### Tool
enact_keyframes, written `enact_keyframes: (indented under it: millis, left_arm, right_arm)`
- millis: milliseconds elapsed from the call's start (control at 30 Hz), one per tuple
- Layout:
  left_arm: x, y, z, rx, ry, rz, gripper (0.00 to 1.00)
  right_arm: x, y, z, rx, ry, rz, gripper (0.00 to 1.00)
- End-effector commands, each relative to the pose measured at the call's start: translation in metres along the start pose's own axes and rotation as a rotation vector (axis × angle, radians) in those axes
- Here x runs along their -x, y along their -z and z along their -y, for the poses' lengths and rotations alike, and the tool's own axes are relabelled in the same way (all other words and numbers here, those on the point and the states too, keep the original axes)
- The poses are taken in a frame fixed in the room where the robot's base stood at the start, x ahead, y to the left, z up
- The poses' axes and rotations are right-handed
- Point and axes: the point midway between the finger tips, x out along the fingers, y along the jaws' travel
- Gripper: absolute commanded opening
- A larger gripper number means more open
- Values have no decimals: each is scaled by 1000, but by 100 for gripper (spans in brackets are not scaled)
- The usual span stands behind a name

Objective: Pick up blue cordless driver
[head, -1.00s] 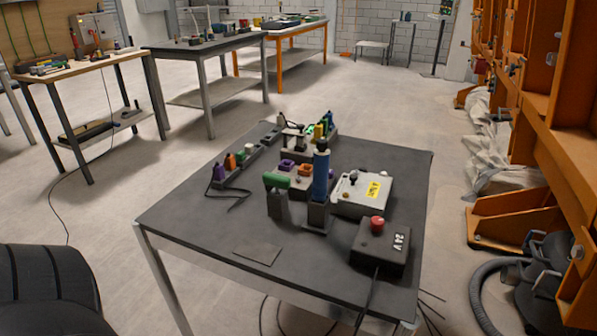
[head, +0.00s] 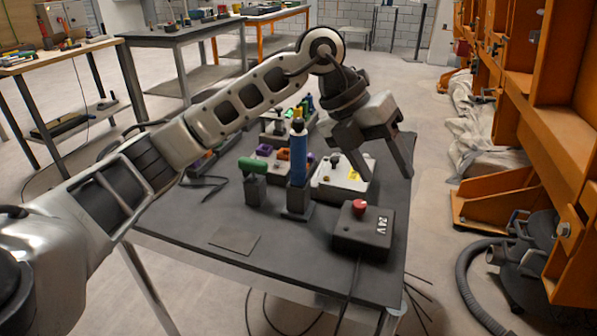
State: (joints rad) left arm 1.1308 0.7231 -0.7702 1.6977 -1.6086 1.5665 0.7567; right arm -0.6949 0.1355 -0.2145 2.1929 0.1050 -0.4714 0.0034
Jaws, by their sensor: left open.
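The blue driver (head: 299,160) stands upright on a dark square base (head: 297,207) near the middle of the table. My right gripper is not in view.
A green cylinder on a dark post (head: 254,178) stands just left of the driver. A pale box (head: 335,190) is at its right, and a dark 24V box with a red button (head: 362,232) is in front. The table's (head: 190,228) front left is mostly clear.

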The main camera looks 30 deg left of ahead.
Motion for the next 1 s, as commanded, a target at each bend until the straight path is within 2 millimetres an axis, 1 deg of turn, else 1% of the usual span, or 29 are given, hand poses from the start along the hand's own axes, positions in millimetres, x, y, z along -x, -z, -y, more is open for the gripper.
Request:
enact_keyframes:
  millis: [33, 67, 100, 200, 300, 333, 367, 433, 800, 900, 1000]
  left_arm:
    - [34, -16, -24, 34, -154, 65, 58]
    - [53, -22, -37, 66, -239, 96, 58]
    - [77, -28, -52, 109, -337, 137, 58]
    - [129, -34, -78, 215, -515, 219, 58]
    - [161, -34, -92, 291, -612, 268, 58]
    - [165, -34, -95, 305, -628, 275, 58]
    - [168, -33, -98, 317, -641, 280, 58]
    - [166, -34, -105, 330, -655, 285, 58]
    - [108, -45, -152, 326, -652, 282, 58]
    - [99, -48, -160, 324, -651, 285, 58]
    - [94, -49, -164, 323, -651, 286, 58]
  right_arm:
    - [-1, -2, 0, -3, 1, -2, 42]
    - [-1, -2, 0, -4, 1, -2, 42]
    - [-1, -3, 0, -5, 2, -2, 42]
    - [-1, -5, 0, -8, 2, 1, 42]
    - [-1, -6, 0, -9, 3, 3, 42]
    - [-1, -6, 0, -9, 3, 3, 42]
    - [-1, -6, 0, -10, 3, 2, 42]
    - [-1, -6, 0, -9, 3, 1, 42]
    - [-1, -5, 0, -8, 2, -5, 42]
    - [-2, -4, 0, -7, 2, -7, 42]
    - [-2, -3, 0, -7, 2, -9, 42]
